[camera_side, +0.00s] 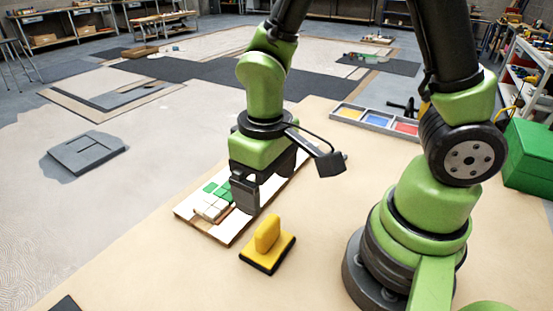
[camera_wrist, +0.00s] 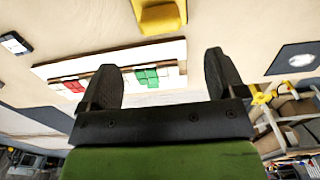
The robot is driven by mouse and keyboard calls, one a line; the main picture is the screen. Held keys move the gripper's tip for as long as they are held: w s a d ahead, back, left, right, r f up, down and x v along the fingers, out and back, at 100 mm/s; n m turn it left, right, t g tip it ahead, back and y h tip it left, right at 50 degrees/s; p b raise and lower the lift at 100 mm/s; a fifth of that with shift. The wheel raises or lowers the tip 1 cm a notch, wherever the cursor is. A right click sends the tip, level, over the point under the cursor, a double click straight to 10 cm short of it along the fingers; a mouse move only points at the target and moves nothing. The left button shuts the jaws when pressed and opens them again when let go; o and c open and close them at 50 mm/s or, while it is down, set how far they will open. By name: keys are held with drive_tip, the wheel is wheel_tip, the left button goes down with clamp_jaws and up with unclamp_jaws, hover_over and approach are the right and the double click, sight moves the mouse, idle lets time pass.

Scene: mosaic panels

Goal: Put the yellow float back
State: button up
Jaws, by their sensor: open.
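The yellow float (camera_side: 267,235), a flat pad with an upright yellow handle and a dark underside, rests on the tan surface in front of the mosaic panel. Part of it shows at the top edge of the wrist view (camera_wrist: 160,16). My gripper (camera_side: 246,208) is above the near part of the panel, behind and left of the float, and apart from it. In the wrist view its two fingers (camera_wrist: 160,70) are spread with nothing between them. The white-edged mosaic panel (camera_side: 185,214) carries green and white tiles; red tiles also show in the wrist view. My gripper hides part of it.
A grey tray (camera_side: 375,121) with yellow, blue and red compartments lies behind, to the right. A green box (camera_side: 528,158) stands at the far right. A grey slab (camera_side: 87,151) lies on the floor at left. The tan surface around the float is clear.

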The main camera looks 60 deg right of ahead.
drive_tip(key=s+d+r+m+t+y, duration=0.1)
drive_tip(key=s+d+r+m+t, duration=0.1)
drive_tip(key=r, duration=0.6)
drive_tip(key=s+d+r+m+t+y, duration=0.1)
drive_tip(key=s+r+m+t, duration=0.1)
drive_tip(key=s+r+t, duration=0.3)
wheel_tip(320, 180, up, 4)
drive_tip(key=shift+d+f, duration=0.15)
drive_tip(key=shift+d, duration=0.25)
idle(0.3)
